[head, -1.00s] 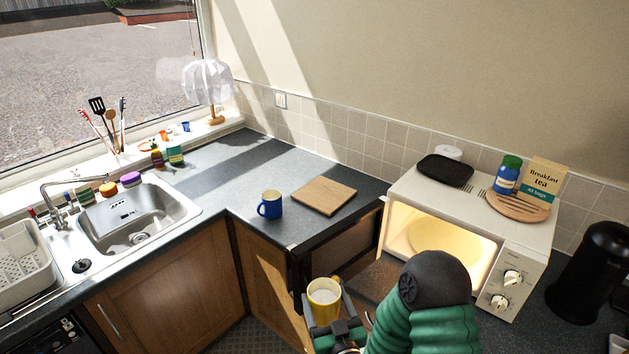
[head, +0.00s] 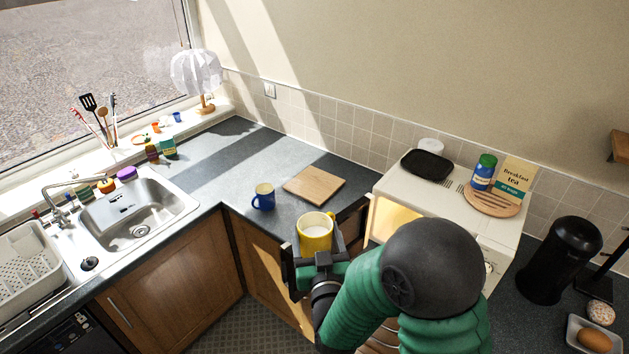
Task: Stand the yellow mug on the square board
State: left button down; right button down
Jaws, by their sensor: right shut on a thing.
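The yellow mug (head: 316,236) is upright, with a pale inside. My right gripper (head: 316,246) is shut on it and holds it in front of the counter edge, near the open microwave door. The square wooden board (head: 314,185) lies flat and empty on the dark counter, just beyond the mug in the picture. A blue mug (head: 263,197) with a yellowish inside stands on the counter to the left of the board. My left gripper is not in view.
The microwave (head: 460,207) stands right of the board with its door open toward the mug. A black tray (head: 427,165) and a round board (head: 492,203) with a jar and tea box are on top. Counter behind the blue mug is clear.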

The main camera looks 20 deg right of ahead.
aim_at(318, 186)
jog(key=i+l, duration=0.15)
jog(key=i, duration=0.3)
jog(key=i+l, duration=0.2)
jog(key=i, duration=0.3)
jog(key=i+l, duration=0.15)
jog(key=i, duration=0.3)
